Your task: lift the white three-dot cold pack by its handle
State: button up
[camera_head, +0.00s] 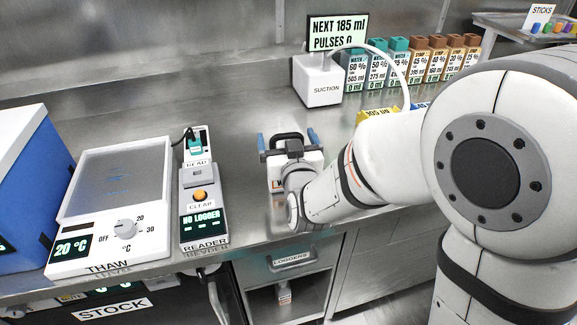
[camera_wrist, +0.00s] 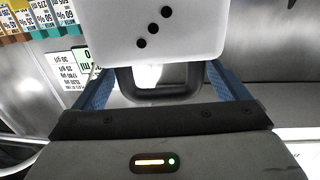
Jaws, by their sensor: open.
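The white cold pack (camera_wrist: 150,30) shows three black dots in the wrist view. Its dark handle (camera_wrist: 158,92) is a loop on the side toward my gripper. My gripper (camera_wrist: 160,78) is open, with one blue finger on each side of the handle and a gap to it on both sides. In the head view the pack (camera_head: 309,160) stands on the steel counter, partly hidden behind my wrist. The blue fingers of my gripper (camera_head: 288,140) show on either side of the dark handle there. Whether the fingertips touch the pack is unclear.
The reader (camera_head: 205,218) and thaw plate (camera_head: 110,200) stand left of the pack, with a blue box (camera_head: 30,170) beyond. Bare counter lies between the reader and pack. A loggers drawer (camera_head: 292,262) is below.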

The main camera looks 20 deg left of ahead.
jog(key=shift+c, duration=0.4)
jog(key=c, duration=1.5)
